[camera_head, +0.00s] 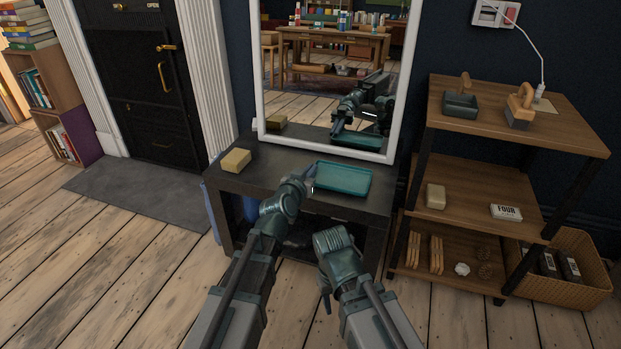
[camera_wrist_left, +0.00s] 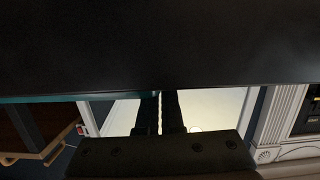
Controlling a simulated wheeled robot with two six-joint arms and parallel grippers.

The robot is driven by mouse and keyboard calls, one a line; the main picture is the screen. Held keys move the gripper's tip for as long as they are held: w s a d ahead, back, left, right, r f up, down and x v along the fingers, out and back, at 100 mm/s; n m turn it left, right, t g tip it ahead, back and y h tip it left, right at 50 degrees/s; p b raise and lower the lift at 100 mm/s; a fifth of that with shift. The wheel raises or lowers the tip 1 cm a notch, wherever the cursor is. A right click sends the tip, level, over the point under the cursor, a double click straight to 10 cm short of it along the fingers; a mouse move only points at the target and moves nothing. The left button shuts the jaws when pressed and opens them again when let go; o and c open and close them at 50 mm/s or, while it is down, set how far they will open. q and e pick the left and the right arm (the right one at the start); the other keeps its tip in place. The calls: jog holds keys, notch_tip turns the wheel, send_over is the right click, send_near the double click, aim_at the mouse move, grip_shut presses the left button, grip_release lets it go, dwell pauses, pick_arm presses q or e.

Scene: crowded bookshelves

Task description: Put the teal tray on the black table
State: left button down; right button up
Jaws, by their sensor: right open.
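The teal tray (camera_head: 343,178) is shallow and rectangular. It lies over the right part of the black table top (camera_head: 275,178), in front of the mirror. I cannot tell whether its whole base rests on the table. My left gripper (camera_head: 311,188) is at the tray's left end, with its fingers close together on the rim. In the left wrist view the fingers (camera_wrist_left: 160,112) show a narrow gap, and the tray's edge (camera_wrist_left: 70,98) runs up to them as a teal strip. My right gripper (camera_head: 326,300) points down in front of the table, open and mostly hidden by its own arm.
A yellowish block (camera_head: 236,160) sits on the table's left part. A white-framed mirror (camera_head: 398,100) stands at the table's back. A wooden shelf unit (camera_head: 575,135) stands close on the right, with a wicker basket (camera_head: 575,292) beside it. The floor at left is open.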

pick_arm(q)
jog(key=shift+f, duration=0.2)
pick_arm(e)
jog(key=shift+f, duration=0.2)
pick_arm(q)
jog(key=shift+f, duration=0.1)
pick_arm(e)
jog(key=shift+f, duration=0.1)
pick_arm(q)
jog(key=c, duration=1.5)
grip_release()
jog(key=shift+f, duration=0.1)
jog(key=o, duration=0.4)
